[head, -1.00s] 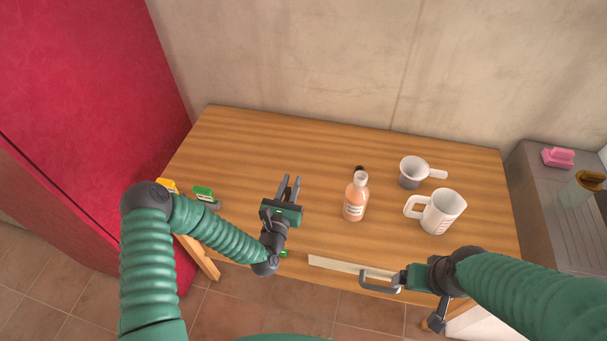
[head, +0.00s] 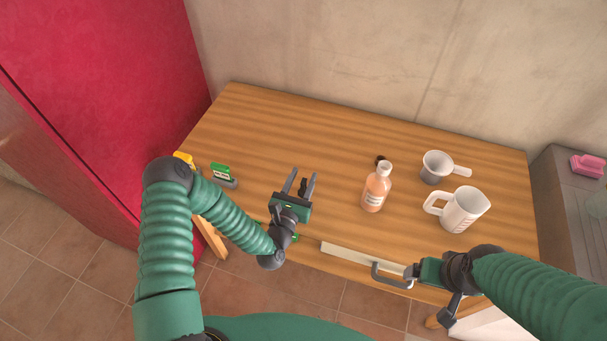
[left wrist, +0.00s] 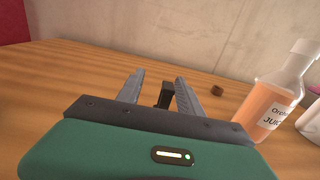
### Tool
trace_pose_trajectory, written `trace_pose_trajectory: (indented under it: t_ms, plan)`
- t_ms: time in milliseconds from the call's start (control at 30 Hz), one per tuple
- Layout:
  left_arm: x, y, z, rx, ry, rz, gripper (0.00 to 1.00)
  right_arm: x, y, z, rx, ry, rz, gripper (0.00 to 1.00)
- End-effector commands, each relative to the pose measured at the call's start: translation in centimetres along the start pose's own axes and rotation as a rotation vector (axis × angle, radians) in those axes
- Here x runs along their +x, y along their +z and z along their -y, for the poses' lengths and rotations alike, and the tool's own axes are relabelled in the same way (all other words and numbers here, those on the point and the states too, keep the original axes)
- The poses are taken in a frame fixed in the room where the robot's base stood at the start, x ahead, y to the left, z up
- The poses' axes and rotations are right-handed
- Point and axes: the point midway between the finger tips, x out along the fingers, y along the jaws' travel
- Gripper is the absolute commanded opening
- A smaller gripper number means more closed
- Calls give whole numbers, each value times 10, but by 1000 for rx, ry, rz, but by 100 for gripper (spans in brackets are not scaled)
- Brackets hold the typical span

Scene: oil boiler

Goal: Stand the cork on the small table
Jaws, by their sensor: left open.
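My left gripper (head: 301,184) is over the small table (head: 280,130), its two fingers spread apart. A small dark upright piece (head: 303,187) shows between the fingers, clear of both; it also shows in the left wrist view (left wrist: 165,95). I cannot tell for sure whether it is the cork, or whether it touches the tabletop. A small brown block (left wrist: 217,90) lies on the tabletop beyond the right finger in the left wrist view. My right gripper (head: 412,274) is at the table's front edge by a grey handle; its fingers do not show clearly.
A bottle of orange juice (head: 376,190) stands right of my left gripper, with a dark thing (head: 380,160) behind it. A measuring cup (head: 436,166) and a white jug (head: 463,209) stand farther right. A green item (head: 221,174) is at left. The table's back is clear.

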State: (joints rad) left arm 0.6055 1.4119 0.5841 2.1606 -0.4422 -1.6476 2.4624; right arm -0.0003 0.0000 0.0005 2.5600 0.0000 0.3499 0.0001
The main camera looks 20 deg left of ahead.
Motion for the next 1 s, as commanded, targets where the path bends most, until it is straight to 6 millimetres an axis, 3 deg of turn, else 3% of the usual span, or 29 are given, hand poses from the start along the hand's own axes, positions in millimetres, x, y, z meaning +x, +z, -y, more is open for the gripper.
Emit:
trace_pose_trajectory:
  t_ms: [200, 400, 567, 1000]
  plan:
    - [-56, -2, 2, -3, 0, -7, 43, 6, 1, 0, 1, 0, 0, 86]
    - [-96, -2, 0, -2, 0, -4, 43, 9, 2, 0, 1, 0, 0, 86]
    - [-107, 0, 0, -1, 1, -1, 43, 10, 2, 0, 1, 0, 0, 86]
    - [-107, 0, 0, -1, 0, -1, 43, 10, 2, 0, 1, 0, 0, 86]
